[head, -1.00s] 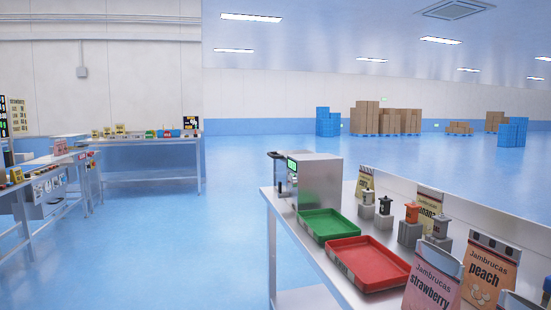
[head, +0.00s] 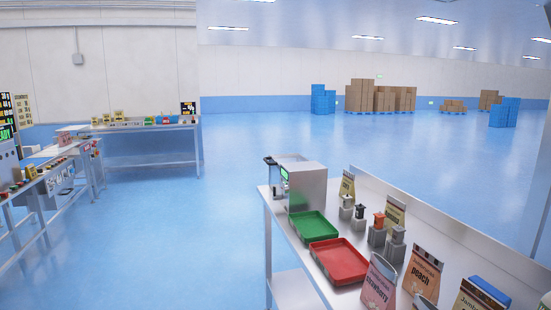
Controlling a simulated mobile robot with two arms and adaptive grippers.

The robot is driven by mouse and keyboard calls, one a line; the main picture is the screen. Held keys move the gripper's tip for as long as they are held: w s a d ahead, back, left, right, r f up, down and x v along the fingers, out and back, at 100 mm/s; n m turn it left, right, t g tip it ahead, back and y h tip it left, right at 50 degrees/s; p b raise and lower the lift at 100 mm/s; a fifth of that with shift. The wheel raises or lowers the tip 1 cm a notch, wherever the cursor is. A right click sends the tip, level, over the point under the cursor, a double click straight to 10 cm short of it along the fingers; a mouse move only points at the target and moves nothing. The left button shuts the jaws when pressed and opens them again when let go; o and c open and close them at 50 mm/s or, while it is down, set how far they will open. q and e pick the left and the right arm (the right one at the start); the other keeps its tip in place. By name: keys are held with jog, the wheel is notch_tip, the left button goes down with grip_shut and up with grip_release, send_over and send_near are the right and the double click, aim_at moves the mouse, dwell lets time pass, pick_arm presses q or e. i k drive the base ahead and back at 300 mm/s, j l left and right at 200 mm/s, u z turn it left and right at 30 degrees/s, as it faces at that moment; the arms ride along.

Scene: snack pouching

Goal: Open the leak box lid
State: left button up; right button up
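A silver metal box (head: 306,189) with a small green display (head: 284,174) stands at the far left end of the steel table on the right. A dark handle-like part (head: 271,160) sticks out at its left side. I cannot tell for certain whether this is the leak box, and no open lid shows on it. Neither of my grippers is in view.
A green tray (head: 293,232) and a red tray (head: 318,267) lie along the table's near edge. Several labelled pouches, including strawberry (head: 377,285) and peach (head: 421,272), stand right of them, near grey stands (head: 377,237). Blue floor left of the table is clear.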

aim_at(293, 157)
jog(key=i+j+z, duration=0.15)
jog(key=z, duration=0.25)
jog(key=i+j+z, duration=0.25)
jog(key=z, duration=0.15)
